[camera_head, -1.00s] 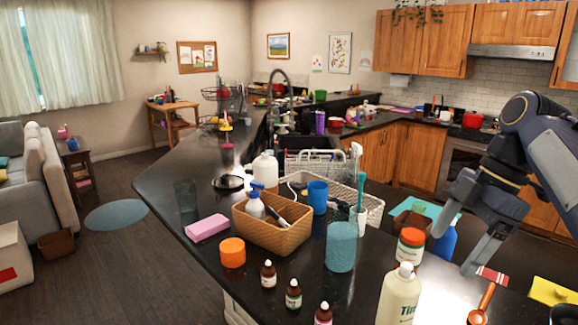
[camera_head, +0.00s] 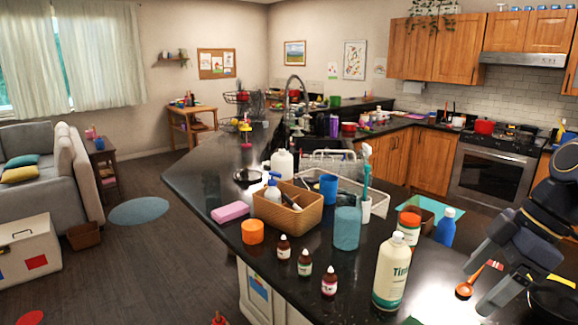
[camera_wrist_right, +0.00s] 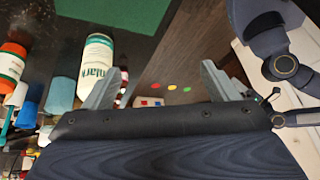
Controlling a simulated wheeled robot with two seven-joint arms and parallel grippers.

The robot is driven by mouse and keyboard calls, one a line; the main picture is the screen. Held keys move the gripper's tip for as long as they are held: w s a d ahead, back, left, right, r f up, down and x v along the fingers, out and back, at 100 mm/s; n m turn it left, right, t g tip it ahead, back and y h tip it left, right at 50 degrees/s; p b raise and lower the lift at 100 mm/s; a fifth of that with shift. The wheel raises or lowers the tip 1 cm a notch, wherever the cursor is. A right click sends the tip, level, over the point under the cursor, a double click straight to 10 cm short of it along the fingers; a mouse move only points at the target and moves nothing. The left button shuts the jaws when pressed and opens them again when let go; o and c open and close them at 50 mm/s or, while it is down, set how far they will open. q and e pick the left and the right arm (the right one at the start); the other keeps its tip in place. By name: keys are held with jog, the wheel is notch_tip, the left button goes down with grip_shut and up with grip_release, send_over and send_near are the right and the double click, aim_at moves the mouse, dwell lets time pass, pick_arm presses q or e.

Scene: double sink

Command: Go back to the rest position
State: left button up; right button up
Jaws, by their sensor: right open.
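My right gripper (camera_head: 479,288) is at the lower right of the head view, over the right end of the dark counter (camera_head: 300,245). Its two grey fingers are spread apart with nothing between them. They also show apart and empty in the right wrist view (camera_wrist_right: 160,76). A white bottle with a green label (camera_head: 392,272) stands upright to the left of the gripper. An orange-handled spoon (camera_head: 465,291) lies close by the fingers, partly hidden behind them. My left gripper does not show.
A wicker basket (camera_head: 300,218), a teal cup (camera_head: 347,230), a blue bottle (camera_head: 445,228) and several small brown bottles (camera_head: 304,263) stand on the counter. A dark pan (camera_head: 550,300) sits at the far right. Open floor (camera_head: 130,250) lies to the left.

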jog(key=s+a+f+m+t, duration=0.2)
jog(key=s+a+f+m, duration=0.2)
jog(key=s+f+m, duration=0.3)
jog(key=s+a+f+m+t+h, duration=0.1)
jog(key=s+a+f+m, duration=0.4)
jog(key=f, duration=0.7)
jog(key=s+m+t, duration=0.1)
jog(key=s+m, duration=0.1)
jog(key=m, duration=0.1)
jog(key=shift+s+a+t, duration=0.15)
jog(key=shift+s+t, duration=0.1)
jog(key=shift+t, duration=0.05)
jog(key=shift+c, duration=0.2)
